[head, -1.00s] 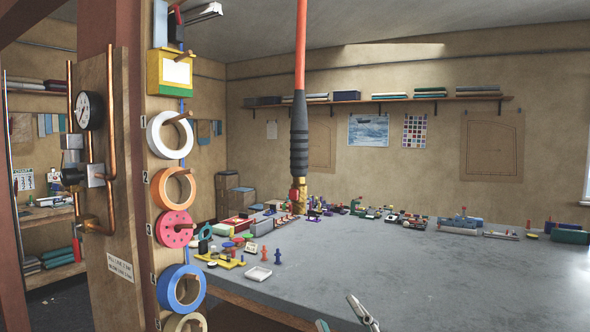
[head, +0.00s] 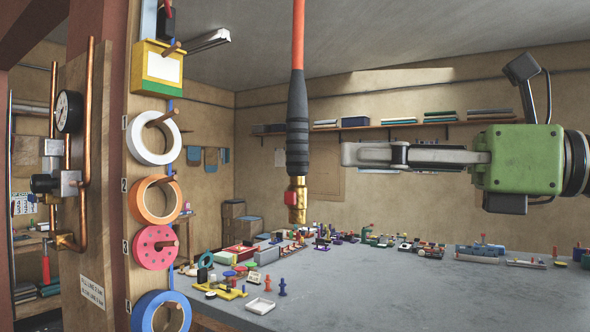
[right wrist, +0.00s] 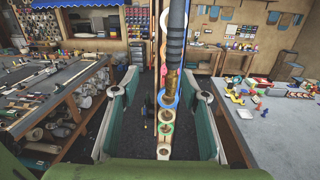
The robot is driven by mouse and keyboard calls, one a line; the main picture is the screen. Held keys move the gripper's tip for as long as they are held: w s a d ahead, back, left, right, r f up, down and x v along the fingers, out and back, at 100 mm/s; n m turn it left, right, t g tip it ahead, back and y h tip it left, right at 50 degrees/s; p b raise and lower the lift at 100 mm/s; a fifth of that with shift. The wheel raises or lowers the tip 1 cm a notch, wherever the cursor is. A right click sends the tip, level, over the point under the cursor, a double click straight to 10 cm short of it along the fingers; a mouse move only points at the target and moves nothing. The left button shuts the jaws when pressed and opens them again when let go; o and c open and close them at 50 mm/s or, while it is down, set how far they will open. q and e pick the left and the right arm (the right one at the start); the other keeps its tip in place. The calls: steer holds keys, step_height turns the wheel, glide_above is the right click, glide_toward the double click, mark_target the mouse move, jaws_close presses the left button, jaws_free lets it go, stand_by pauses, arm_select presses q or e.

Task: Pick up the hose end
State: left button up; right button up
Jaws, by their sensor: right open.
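The hose end (head: 297,140) hangs straight down from above in the head view. It has an orange hose, a black ribbed grip and a brass fitting with a red part at the bottom. My right gripper (head: 346,155) reaches in from the right at the height of the black grip, its tips a little right of it. In the right wrist view the hose end (right wrist: 174,50) hangs ahead, in line with the gap between the open fingers of my right gripper (right wrist: 160,95). Nothing is between the fingers. My left gripper is not in view.
A post on the left carries tape rolls (head: 154,200) on pegs, with copper pipes and a gauge (head: 69,111) beside it. A grey table (head: 380,285) below holds many small parts. The air around the hose is clear.

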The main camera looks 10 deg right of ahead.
mark_target(298, 155)
steer(key=shift+t+h, duration=0.5)
steer(key=shift+h, duration=0.1)
steer(key=w+a+p, duration=0.2)
steer(key=w, duration=0.1)
steer(key=w+p, duration=0.1)
steer(key=w, duration=0.1)
steer(key=shift+w+a+r, duration=0.1)
steer(key=shift+a+r, duration=0.25)
steer(key=shift+a, duration=0.05)
steer(key=shift+w+a+f, duration=0.1)
steer(key=shift+w+a, duration=0.3)
steer(key=shift+a, duration=0.05)
steer(key=shift+w+a+p, duration=0.1)
steer(key=shift+w+p, duration=0.05)
steer(key=shift+p, duration=0.3)
steer(key=p+x, duration=0.3)
steer(key=x, duration=0.1)
steer(key=shift+w, duration=0.2)
steer(key=shift+w+a, duration=0.15)
steer(key=shift+w, duration=0.15)
steer(key=shift+c, duration=1.1)
steer(key=shift+s, duration=0.1)
jaws_close()
